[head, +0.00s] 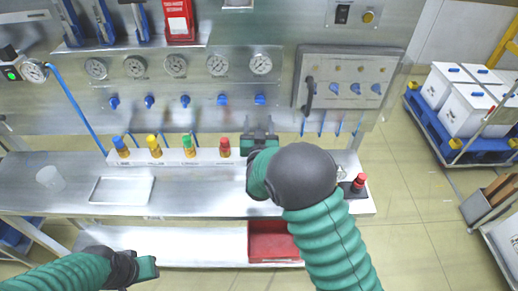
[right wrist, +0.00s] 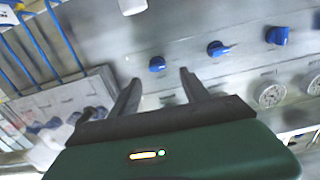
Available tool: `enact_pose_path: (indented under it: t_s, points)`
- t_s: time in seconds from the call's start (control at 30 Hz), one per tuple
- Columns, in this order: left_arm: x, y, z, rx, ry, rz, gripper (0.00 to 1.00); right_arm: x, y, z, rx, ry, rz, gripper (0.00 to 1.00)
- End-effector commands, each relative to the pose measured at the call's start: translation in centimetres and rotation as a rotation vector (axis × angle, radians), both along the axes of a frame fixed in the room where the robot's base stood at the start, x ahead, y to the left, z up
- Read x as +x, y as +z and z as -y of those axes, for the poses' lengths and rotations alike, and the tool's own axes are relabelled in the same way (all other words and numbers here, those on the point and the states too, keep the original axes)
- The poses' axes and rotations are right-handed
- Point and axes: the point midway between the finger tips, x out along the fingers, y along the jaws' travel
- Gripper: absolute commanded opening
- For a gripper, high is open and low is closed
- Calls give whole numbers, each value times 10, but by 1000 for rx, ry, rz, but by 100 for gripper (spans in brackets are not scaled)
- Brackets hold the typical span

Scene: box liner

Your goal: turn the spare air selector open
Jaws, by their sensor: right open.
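Blue selector knobs stand in a row on the steel wall panel under the round gauges. The rightmost knob (head: 260,99) of this row is just above my right gripper (head: 260,134) in the head view. In the right wrist view, which looks upside down, this knob (right wrist: 157,64) lies between the open fingertips (right wrist: 160,78), seemingly apart from them. The neighbouring knob (right wrist: 217,48) shows to its right. No label is readable, so I cannot tell which knob is the spare air one. My left gripper (head: 146,268) is low at the left, its fingers unclear.
A cabinet plate (head: 347,72) with a black handle and smaller blue knobs is to the right. Coloured-cap bottles (head: 189,147) stand on a rail below the knobs. The bench (head: 200,205) holds a white tray (head: 122,191). A red bin (head: 272,243) sits on the lower shelf.

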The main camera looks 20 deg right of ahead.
Motion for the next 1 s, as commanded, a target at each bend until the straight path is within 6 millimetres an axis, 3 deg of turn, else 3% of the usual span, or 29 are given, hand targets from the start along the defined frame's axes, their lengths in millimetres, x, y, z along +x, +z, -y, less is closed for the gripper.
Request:
enact_pose_path:
  t_s: [1.0]
  points:
    - [0,-2,0,0,0,0,33,-82,0,-24,0,2,0,54]
